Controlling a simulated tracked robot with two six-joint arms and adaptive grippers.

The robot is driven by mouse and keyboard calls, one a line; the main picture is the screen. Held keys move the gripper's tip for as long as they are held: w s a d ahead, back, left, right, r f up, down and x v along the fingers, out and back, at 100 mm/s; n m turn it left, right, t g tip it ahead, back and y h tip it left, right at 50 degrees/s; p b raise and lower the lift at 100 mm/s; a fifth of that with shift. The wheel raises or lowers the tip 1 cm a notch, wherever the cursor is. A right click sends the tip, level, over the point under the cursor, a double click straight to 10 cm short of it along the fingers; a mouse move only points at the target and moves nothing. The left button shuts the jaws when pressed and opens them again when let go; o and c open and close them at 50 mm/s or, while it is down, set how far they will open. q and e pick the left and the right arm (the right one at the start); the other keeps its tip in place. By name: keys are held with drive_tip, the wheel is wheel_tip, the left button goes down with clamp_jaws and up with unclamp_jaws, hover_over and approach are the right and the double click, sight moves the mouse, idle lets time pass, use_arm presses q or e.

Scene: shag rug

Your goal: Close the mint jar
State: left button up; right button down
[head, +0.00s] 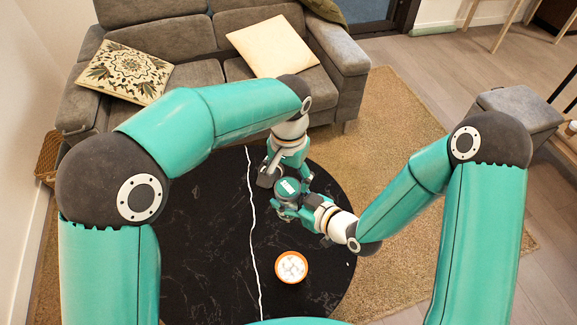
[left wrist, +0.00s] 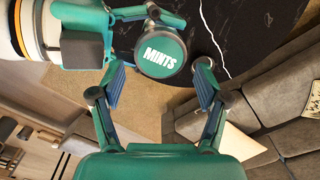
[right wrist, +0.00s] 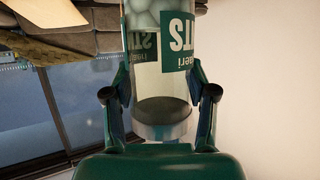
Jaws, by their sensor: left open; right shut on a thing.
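The mint jar (right wrist: 165,82) is clear with a green label and white mints inside; the right wrist view shows it upside down. My right gripper (head: 293,203) is shut around its side.
The table is clear to the left. A grey sofa (head: 210,70) with cushions stands behind it, and a grey stool (head: 517,105) is at the right.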

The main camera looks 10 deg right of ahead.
sight(288, 187)
use_arm(q)
drive_tip(key=shift+f, duration=1.85)
drive_tip(key=shift+c, duration=0.3)
drive_tip(key=c, duration=0.9)
drive_tip(key=m, duration=0.2)
drive_tip(key=shift+m, duration=0.3)
drive_tip(key=shift+c, duration=0.2)
drive_tip(key=o, duration=1.4)
drive_tip(key=shift+c, duration=0.2)
wheel_tip(288, 187, up, 12)
